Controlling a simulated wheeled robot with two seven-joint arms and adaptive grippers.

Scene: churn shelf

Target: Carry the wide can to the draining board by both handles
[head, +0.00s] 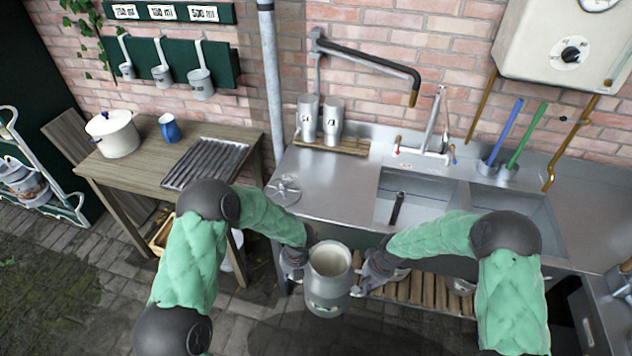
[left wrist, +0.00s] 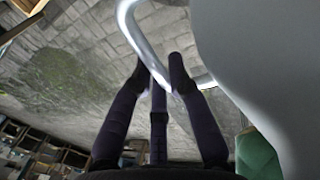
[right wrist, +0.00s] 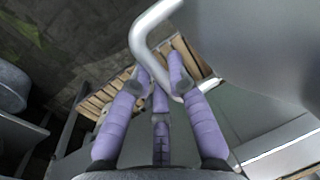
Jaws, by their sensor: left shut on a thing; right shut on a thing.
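The wide can (head: 326,290) is grey metal, open at the top, with pale contents and a handle on each side. It hangs upright in front of the steel counter. My left gripper (head: 295,272) is shut on its left handle, which passes between the fingers in the left wrist view (left wrist: 163,78). My right gripper (head: 362,282) is shut on its right handle, also seen in the right wrist view (right wrist: 158,80). A ribbed metal draining board (head: 206,163) lies on the wooden table, back left of the can. Its top is bare.
The wooden table (head: 160,165) also holds a white pot (head: 113,134) and a blue mug (head: 170,128). The steel counter (head: 325,185) has a round lid (head: 284,188), two grey cans (head: 320,120) and sinks (head: 405,198). A slatted wooden shelf (head: 425,292) is below. A grey pipe (head: 270,80) runs down the wall.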

